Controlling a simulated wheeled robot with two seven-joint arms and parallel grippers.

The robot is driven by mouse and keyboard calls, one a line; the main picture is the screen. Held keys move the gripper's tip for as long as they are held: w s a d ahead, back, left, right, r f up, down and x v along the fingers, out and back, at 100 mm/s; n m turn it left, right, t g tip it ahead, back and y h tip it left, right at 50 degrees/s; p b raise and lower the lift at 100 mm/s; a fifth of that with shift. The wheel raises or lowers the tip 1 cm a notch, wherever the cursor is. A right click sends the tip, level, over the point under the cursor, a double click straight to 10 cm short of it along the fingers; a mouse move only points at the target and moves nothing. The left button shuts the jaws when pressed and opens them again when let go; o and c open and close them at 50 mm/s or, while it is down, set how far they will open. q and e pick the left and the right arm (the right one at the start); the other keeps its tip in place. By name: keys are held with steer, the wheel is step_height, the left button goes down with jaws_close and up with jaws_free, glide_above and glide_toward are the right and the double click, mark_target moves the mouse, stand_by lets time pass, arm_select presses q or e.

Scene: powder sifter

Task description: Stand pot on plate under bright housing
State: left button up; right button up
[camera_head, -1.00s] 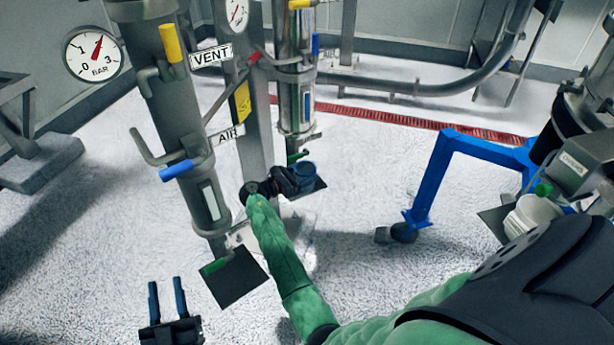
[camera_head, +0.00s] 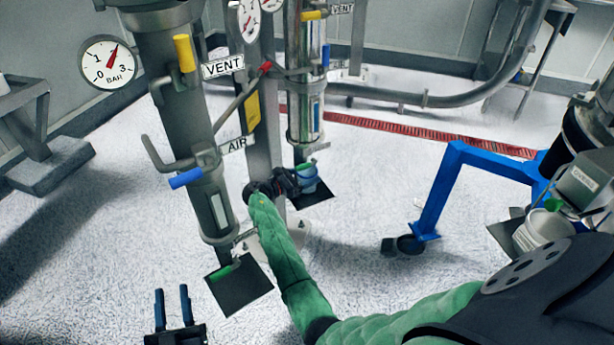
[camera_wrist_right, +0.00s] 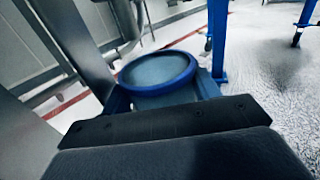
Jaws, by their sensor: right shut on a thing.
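The blue pot (camera_head: 307,180) is at the dark plate (camera_head: 316,194) under the bright, shiny housing (camera_head: 305,90). My right gripper (camera_head: 292,182) is shut on the pot from the left side. In the right wrist view the pot (camera_wrist_right: 158,78) shows its round blue rim between the fingers, and it looks roughly upright. I cannot tell whether its base touches the plate. My left gripper (camera_head: 173,308) is open and empty at the bottom left, its two fingers apart.
A dull grey housing (camera_head: 190,120) stands left of my right arm, with another dark plate (camera_head: 240,286) under it. A blue frame on casters (camera_head: 440,190) and a white tub (camera_head: 542,230) are at the right. The floor between is clear.

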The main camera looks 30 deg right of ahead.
steer(key=shift+f, duration=0.55)
steer(key=o, duration=1.1)
steer(key=shift+c, duration=0.2)
